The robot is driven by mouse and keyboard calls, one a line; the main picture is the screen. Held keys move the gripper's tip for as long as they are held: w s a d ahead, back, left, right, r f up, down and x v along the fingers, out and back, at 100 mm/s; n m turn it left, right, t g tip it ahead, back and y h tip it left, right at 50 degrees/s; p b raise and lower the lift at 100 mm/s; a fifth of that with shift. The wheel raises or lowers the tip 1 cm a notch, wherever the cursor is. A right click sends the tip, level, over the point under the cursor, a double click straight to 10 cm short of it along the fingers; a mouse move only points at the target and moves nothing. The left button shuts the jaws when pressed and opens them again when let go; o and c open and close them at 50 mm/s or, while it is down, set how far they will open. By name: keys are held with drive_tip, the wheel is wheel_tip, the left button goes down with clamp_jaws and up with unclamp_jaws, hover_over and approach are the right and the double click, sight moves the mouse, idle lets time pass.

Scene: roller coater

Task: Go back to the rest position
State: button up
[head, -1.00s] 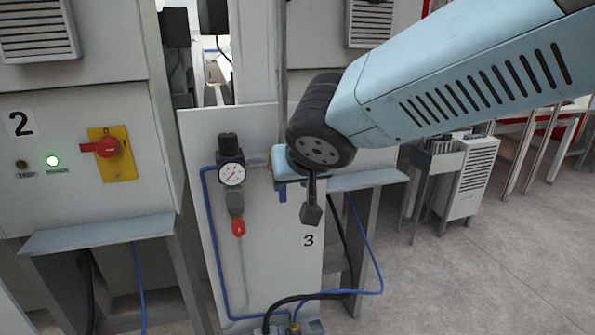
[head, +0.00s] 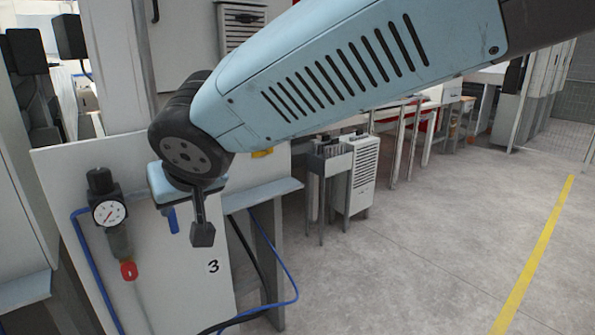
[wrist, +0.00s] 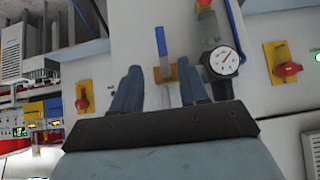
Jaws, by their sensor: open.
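My gripper (wrist: 160,90) is open in the wrist view, its two blue-grey fingers apart with nothing held between them. Beyond the fingers, a blue valve lever (wrist: 160,42) on a brass body (wrist: 166,73) shows against the grey panel. In the head view my light-blue arm reaches in from the upper right. Its wrist end is in front of the panel marked 3 (head: 140,250), and the fingers are mostly hidden there. The blue lever (head: 171,220) shows partly below the wrist.
A pressure gauge (head: 109,212) with a red-tipped fitting (head: 128,270) is on the panel left of my wrist. Red rotary switches on yellow plates (wrist: 287,70) flank it in the wrist view. A grey cabinet (head: 357,178) stands behind. The floor right is clear, with a yellow line (head: 535,250).

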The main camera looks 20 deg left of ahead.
drive_tip(key=w+d+m+t+h, duration=0.1)
drive_tip(key=w+d+m+h, duration=0.1)
drive_tip(key=w+d, duration=0.5)
drive_tip(key=w+d+r+m+t+h, duration=0.1)
drive_tip(key=w+d, duration=0.2)
drive_tip(key=d, duration=0.8)
drive_tip(key=w+d+m+h, duration=0.2)
drive_tip(key=w+d, duration=0.3)
drive_tip(key=d, duration=0.5)
drive_tip(key=s+d+f+m, duration=0.1)
drive_tip(key=s+d+m, duration=0.1)
drive_tip(key=d, duration=0.6)
drive_tip(key=s+d+f+m+g+h, duration=0.1)
drive_tip(key=s+d, duration=0.3)
drive_tip(key=d, duration=0.5)
drive_tip(key=s+d+f+m+h, duration=0.1)
drive_tip(key=s+d+m, duration=0.1)
drive_tip(key=d, duration=0.7)
drive_tip(key=shift+s+f+m, duration=0.25)
drive_tip(key=shift+s+m, duration=0.15)
drive_tip(key=shift+s, duration=0.4)
